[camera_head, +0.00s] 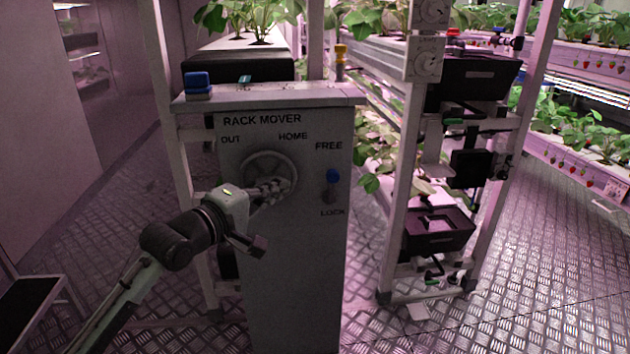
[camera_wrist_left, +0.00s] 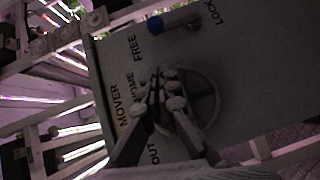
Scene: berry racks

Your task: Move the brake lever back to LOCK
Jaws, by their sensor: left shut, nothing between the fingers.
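The brake lever (camera_head: 332,177) has a blue knob and sits on the right of the grey RACK MOVER panel (camera_head: 295,255). Its knob points up toward the FREE label, with the LOCK label below it. In the left wrist view the blue knob (camera_wrist_left: 155,24) is at the top, on the FREE side. My left gripper (camera_head: 275,188) is shut and empty, in front of the round handwheel (camera_head: 262,155) left of the lever. In the left wrist view its fingers (camera_wrist_left: 162,92) overlap the wheel; I cannot tell whether they touch it. My right gripper is not in view.
A blue block (camera_head: 198,84) sits on the panel's top ledge (camera_head: 300,94). A white rack post (camera_head: 405,170) with black bins (camera_head: 438,232) stands to the right. Planted racks lie behind. The metal floor (camera_head: 540,290) at the right is clear.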

